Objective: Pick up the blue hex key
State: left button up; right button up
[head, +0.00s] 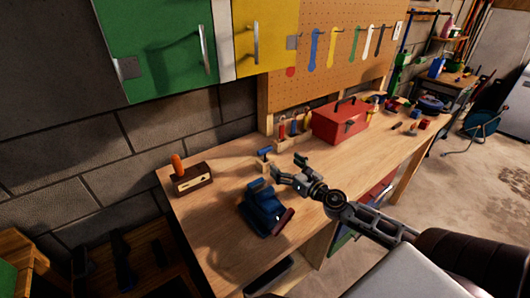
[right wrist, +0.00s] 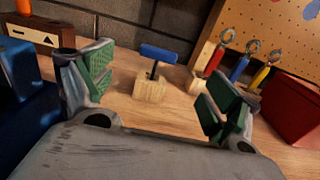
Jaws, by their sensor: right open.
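The blue hex key (head: 265,151) has a blue T-shaped handle and stands upright in a small wooden block (head: 265,167) on the workbench. In the right wrist view the blue handle (right wrist: 159,53) and its dark shaft show above the block (right wrist: 150,88), between my two fingers but beyond their tips. My right gripper (head: 288,168) is open and empty, its green-padded fingers apart, over the bench just to the right of the block. My left gripper is not in view.
A blue vise (head: 263,209) stands close in front of the block. A brown box with an orange handle (head: 193,180) is at the left end.

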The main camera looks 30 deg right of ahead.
aim_at(266, 150)
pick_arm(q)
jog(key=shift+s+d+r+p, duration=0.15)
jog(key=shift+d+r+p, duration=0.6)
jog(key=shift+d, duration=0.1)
pick_arm(e)
jog(key=w, duration=0.7)
jog(key=shift+w+a, duration=0.2)
jog(key=shift+a, duration=0.05)
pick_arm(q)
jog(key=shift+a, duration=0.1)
pick_arm(e)
jog(key=shift+w, duration=0.25)
jog(key=shift+w+a+f+p, duration=0.1)
jog(key=shift+w+p, duration=0.25)
jog(key=shift+w, duration=1.2)
jog(key=shift+w+a, duration=0.1)
jog(key=shift+w, duration=0.7)
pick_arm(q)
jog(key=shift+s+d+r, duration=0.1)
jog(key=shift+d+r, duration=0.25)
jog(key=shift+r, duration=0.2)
